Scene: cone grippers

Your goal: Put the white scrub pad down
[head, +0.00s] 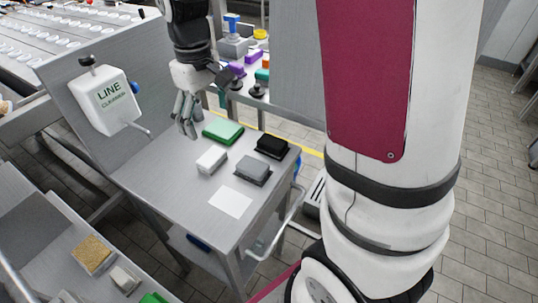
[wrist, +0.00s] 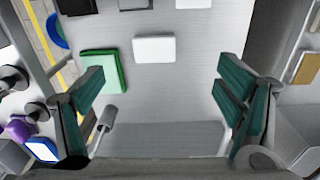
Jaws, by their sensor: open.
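The white scrub pad (head: 212,160) lies flat on the grey metal table (head: 165,185), between the green pad and the grey pad. In the wrist view the white pad (wrist: 154,49) lies on the tabletop ahead of the fingers, apart from them. My gripper (head: 187,124) is above the table's far left part, behind the white pad. In the wrist view my gripper (wrist: 160,112) has its green-faced fingers spread wide, with nothing held between them.
A green pad (head: 223,131), a grey pad (head: 252,170) and a black pad (head: 272,146) lie nearby. A white sheet (head: 231,202) lies at the table's front. A LINE CLEANER dispenser (head: 103,101) hangs on the left panel. A shelf with coloured items stands behind.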

